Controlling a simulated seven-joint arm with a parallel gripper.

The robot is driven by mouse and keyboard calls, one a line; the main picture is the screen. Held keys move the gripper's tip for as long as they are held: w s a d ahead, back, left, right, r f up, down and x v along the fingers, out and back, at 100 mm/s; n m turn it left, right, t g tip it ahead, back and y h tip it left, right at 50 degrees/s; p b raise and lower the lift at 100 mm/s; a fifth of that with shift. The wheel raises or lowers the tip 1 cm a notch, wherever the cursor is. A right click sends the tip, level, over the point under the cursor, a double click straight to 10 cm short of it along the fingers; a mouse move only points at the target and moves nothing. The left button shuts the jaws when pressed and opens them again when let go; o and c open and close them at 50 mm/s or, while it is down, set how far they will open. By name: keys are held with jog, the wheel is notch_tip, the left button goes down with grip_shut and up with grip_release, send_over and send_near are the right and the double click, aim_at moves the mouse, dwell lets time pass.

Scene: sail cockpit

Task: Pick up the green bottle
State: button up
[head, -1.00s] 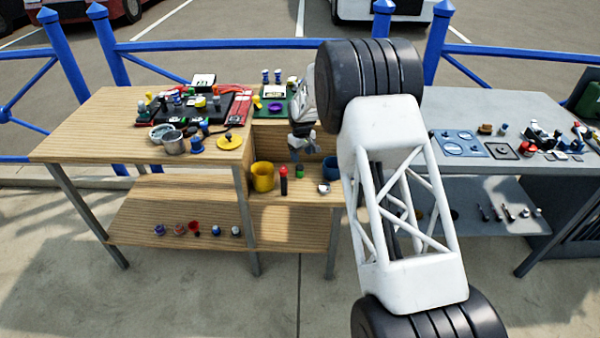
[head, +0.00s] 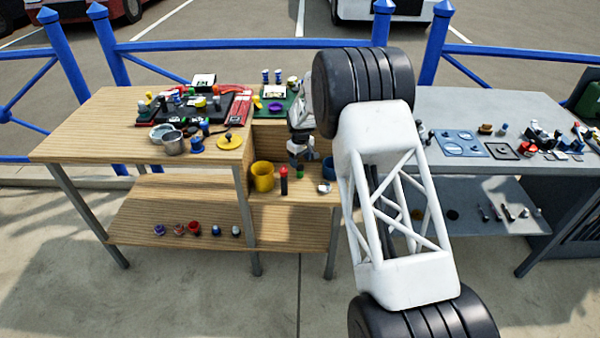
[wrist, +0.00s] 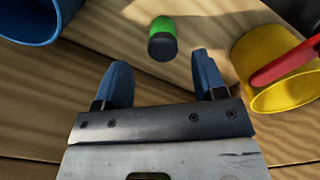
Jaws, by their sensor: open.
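The green bottle (head: 300,171) stands on the lower wooden shelf between the yellow cup and the blue cup. In the wrist view the green bottle (wrist: 161,38) shows a green top and a dark body, beyond the fingertips and roughly centred between them. My gripper (wrist: 162,76) has its two blue fingers apart with nothing between them. In the head view my gripper (head: 297,161) hangs close above and behind the bottle, partly hiding it. I cannot tell the exact height gap.
The yellow cup (wrist: 246,60) and the red bottle (wrist: 283,64) are close on the right in the wrist view. The blue cup (wrist: 30,22) is at upper left. A small pale object (head: 323,187) lies on the shelf. A higher wooden tabletop (head: 115,125) with clutter stands to the left.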

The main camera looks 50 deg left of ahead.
aim_at(300, 166)
jog(key=shift+s+f, duration=0.15)
jog(key=shift+f, duration=2.5)
jog(key=c, duration=1)
jog(key=shift+r, duration=0.15)
jog(key=shift+r, duration=1.4)
jog(key=shift+s+d+r, duration=0.1)
jog(key=shift+d+r, duration=0.05)
jog(key=shift+r, duration=0.2)
jog(key=s+d, duration=0.3)
jog(key=d, duration=0.1)
jog(key=s+d+r, duration=0.1)
jog(key=s+d, duration=0.2)
jog(key=d, duration=0.1)
jog(key=s+d, duration=0.3)
jog(key=d, duration=0.2)
jog(key=shift+r, duration=0.15)
